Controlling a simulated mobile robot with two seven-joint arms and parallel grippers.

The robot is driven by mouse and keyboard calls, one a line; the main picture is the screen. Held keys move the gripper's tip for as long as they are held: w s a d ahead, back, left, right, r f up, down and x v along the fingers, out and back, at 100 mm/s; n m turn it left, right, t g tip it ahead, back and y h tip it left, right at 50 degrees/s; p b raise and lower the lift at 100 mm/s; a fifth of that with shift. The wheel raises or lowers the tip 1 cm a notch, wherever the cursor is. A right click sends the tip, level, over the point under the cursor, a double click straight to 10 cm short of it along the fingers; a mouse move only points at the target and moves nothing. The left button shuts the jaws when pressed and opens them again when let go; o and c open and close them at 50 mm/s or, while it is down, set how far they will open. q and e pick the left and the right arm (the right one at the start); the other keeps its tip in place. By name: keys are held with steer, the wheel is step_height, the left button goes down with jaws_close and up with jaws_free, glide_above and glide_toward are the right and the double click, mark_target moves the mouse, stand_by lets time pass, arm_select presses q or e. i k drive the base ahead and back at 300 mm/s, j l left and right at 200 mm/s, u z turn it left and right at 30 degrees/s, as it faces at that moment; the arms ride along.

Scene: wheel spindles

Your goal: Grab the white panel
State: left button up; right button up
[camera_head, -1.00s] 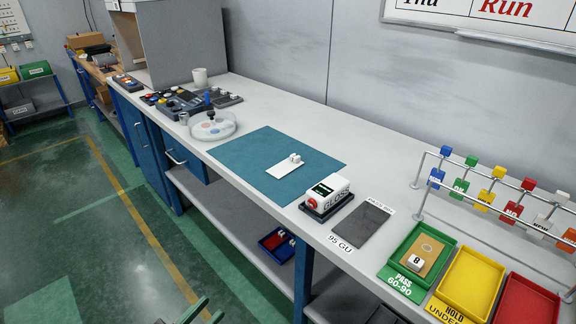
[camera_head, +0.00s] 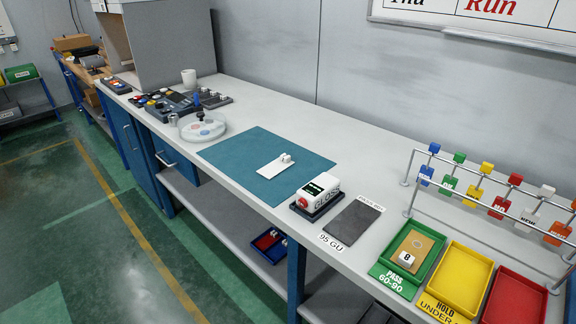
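The white panel (camera_head: 273,168) lies flat on the blue-green mat (camera_head: 243,150) on the workbench. A small white block-like piece (camera_head: 286,158) stands at its right end. Neither of my grippers shows in the head view, and nothing touches the panel.
A gloss meter (camera_head: 316,196) and a dark plate (camera_head: 352,222) sit right of the mat. Green (camera_head: 378,270), yellow (camera_head: 462,279) and red (camera_head: 515,300) trays stand at the right, below a tag rack (camera_head: 482,208). A round clear dish (camera_head: 202,128) is left. The bench behind the mat is clear.

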mark_target(269, 171)
steer(key=i+z, duration=0.1)
steer(key=z, duration=0.3)
steer(key=j+z, duration=0.1)
steer(key=z, duration=0.3)
steer(key=i+j+z, duration=0.1)
steer(key=z, duration=0.3)
steer(key=i+j+z, duration=0.1)
steer(key=j+z, duration=0.2)
steer(key=j, duration=0.15)
steer(key=i+j+z, duration=0.1)
steer(key=j+z, duration=0.2)
steer(key=i+j+z, duration=0.1)
steer(key=j, duration=0.95)
